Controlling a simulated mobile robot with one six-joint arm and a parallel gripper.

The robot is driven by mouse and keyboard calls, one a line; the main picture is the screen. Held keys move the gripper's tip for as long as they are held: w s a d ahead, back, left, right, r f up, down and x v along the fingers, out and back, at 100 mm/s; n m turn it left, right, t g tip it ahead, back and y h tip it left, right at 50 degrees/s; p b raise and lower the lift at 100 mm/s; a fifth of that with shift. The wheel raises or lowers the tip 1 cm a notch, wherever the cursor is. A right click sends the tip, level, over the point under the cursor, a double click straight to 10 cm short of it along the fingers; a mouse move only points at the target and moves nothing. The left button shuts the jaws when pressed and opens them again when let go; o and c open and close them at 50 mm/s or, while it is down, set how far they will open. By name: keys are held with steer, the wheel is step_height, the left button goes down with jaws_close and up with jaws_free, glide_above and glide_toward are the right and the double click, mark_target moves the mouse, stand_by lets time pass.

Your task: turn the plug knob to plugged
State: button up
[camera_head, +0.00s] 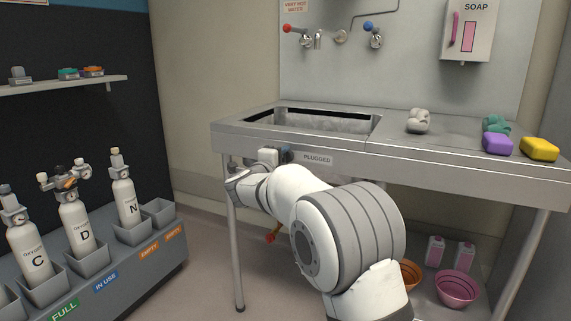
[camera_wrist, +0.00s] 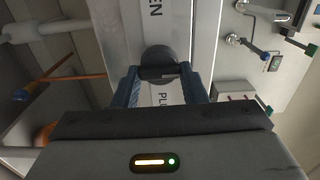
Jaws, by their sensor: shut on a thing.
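The dark round plug knob (camera_wrist: 158,57) is on the sink's front edge in the wrist view. Its bar sits between the two blue fingers of my gripper (camera_wrist: 160,76), which are shut on it. A label ending in "EN" is above the knob there, and a "PLU..." label (camera_wrist: 165,94) is partly hidden below it. In the head view the PLUGGED label (camera_head: 317,160) is on the front of the steel sink (camera_head: 420,162), just right of my gripper. I cannot tell the knob's exact setting.
Soap blocks, purple (camera_head: 497,143) and yellow (camera_head: 539,148), lie on the drainboard near a grey crumpled thing (camera_head: 418,121). Taps are on the wall behind. A rack with oxygen bottles (camera_head: 77,222) stands at the left. A pink bowl (camera_head: 457,288) is under the sink.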

steer(key=shift+d+f, duration=0.15)
stand_by(0.4)
steer(key=o, duration=0.8)
steer(key=shift+o, duration=1)
steer(key=p+v, duration=0.2)
steer(key=v, duration=0.5)
steer(key=shift+s+a, duration=0.2)
steer(key=shift+s, duration=0.15)
